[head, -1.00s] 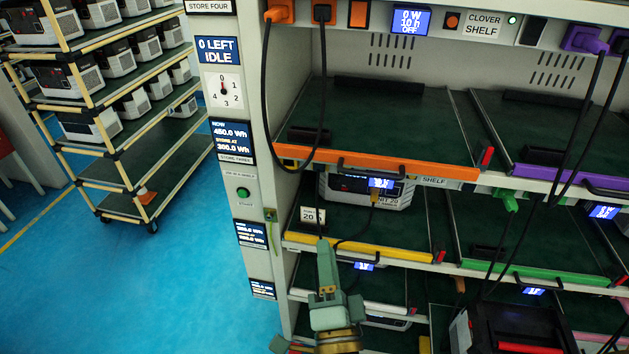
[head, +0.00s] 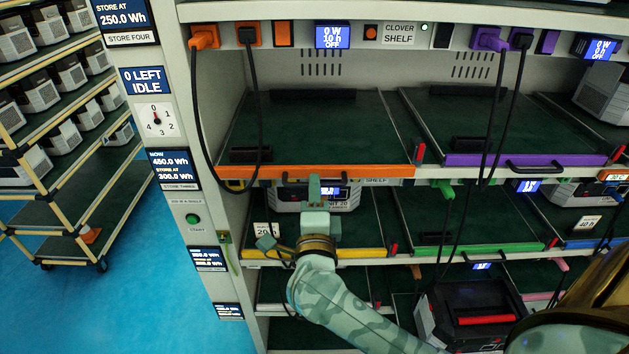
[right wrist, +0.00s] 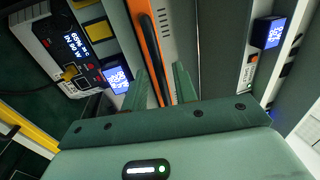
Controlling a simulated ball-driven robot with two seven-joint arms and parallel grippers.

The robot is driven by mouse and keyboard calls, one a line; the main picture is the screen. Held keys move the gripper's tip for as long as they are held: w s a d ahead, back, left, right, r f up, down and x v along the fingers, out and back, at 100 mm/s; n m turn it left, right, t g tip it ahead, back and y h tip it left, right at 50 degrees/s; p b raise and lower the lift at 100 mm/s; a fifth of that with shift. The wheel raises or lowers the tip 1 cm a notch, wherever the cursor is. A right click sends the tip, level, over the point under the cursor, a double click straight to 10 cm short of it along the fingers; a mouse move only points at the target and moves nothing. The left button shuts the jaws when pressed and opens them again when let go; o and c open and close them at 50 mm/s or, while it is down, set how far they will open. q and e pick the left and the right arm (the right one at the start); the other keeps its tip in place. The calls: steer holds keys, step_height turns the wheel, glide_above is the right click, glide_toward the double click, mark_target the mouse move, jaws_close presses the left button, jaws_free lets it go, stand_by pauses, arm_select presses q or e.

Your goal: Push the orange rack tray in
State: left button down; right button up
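The orange rack tray (head: 330,171) is on the upper left shelf, with an orange front strip and a dark, empty deck. Its strip and black handle also show in the right wrist view (right wrist: 151,50). My right gripper (head: 314,183) is just below and in front of the strip, near its middle. In the right wrist view the two green fingers (right wrist: 162,78) stand apart, with the strip and handle showing between them. I cannot tell whether they touch. The gripper hides part of the handle in the head view. My left gripper is not in view.
A purple tray (head: 525,160) is to the right. A yellow tray (head: 345,252) below carries a power unit (head: 345,200) close to my gripper. Black cables (head: 258,110) hang over the orange strip. A black-and-red unit (head: 470,312) stands lower right.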

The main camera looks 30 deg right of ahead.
mark_target(314, 171)
steer(key=shift+x, duration=1.15)
steer(key=shift+c, duration=0.3)
jaws_close()
steer(key=x, duration=0.2)
steer(key=p+x, duration=0.1)
steer(key=x, duration=0.1)
steer(key=shift+w+f, duration=0.1)
steer(key=shift+f, duration=0.3)
steer(key=shift+o, duration=0.3)
jaws_free()
steer(key=shift+f, duration=0.1)
